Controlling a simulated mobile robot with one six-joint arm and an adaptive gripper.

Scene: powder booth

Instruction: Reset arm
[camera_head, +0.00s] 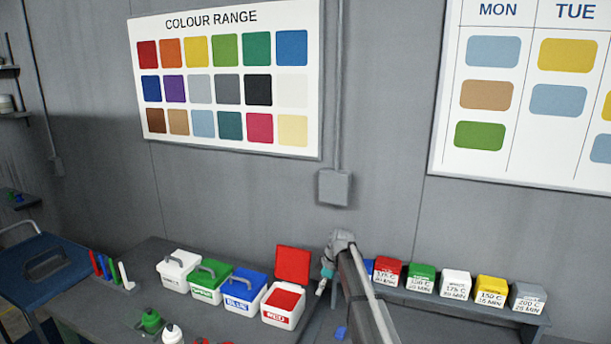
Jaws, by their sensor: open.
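My arm comes up from the bottom of the head view and bends over near the bench. My gripper (320,290) hangs at its end, small in the picture, just right of the red powder box (283,304). It is open, and I see nothing held in it. The red box stands with its red lid (293,264) raised and red powder showing inside. My arm hides part of a blue block on the rack behind it.
White (178,271), green (209,281) and blue (245,291) lidded boxes stand left of the red one. A rack (460,306) at right holds coloured blocks with temperature labels. Bottles (172,334) stand in front. A small blue piece (340,332) lies near my arm.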

